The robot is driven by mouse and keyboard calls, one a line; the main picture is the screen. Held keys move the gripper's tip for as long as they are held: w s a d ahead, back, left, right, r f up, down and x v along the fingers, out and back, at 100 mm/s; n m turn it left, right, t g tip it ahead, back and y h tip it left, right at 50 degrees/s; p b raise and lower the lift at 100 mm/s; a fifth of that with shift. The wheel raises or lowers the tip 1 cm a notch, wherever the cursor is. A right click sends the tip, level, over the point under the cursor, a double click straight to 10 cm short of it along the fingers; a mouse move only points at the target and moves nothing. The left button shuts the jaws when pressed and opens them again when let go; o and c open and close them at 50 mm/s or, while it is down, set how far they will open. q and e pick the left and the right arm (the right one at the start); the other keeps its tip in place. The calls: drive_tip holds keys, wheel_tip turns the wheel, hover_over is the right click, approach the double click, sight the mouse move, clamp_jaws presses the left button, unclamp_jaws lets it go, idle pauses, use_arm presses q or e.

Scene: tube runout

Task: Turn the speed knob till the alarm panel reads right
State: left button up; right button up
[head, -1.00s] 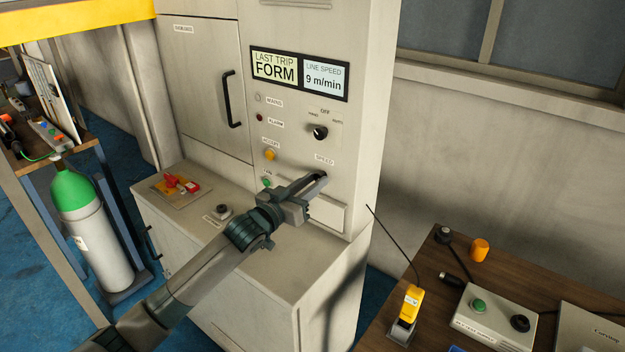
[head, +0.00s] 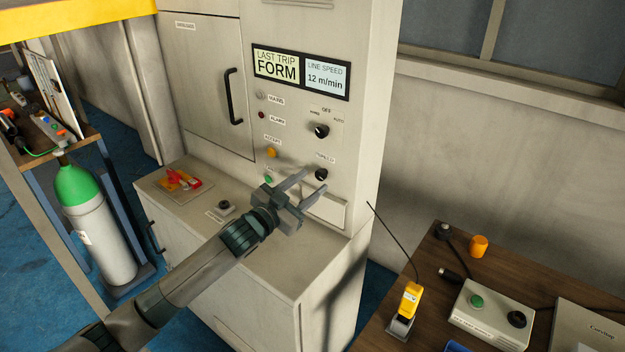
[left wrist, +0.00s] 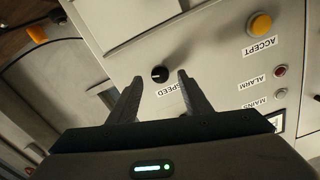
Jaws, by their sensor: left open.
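The black speed knob (head: 321,174) sits on the cabinet front above its slot-like plate. It also shows in the left wrist view (left wrist: 159,74), between and beyond my fingertips. The alarm panel (head: 300,73) reads "LAST TRIP FORM" on its left half and "LINE SPEED 12 m/min" on its right half. My left gripper (head: 314,183) is open and empty, its fingers pointing at the cabinet with the knob in front of them, apart from it. My right gripper is not in view.
A mode knob (head: 321,131), an amber accept button (head: 271,152) and a green button (head: 268,179) are close by on the cabinet. A red switch (head: 180,180) and a black knob (head: 225,206) are on the ledge. A table (head: 440,270) stands at right.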

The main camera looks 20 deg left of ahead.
use_arm(q)
drive_tip(key=p+v, duration=0.1)
drive_tip(key=v, duration=0.2)
drive_tip(key=shift+s+a, duration=0.15)
drive_tip(key=shift+s, duration=0.2)
drive_tip(key=b+v, duration=0.6)
drive_tip(key=v, duration=1.1)
drive_tip(key=shift+s, duration=0.15)
drive_tip(key=shift+r, duration=0.1)
idle(0.3)
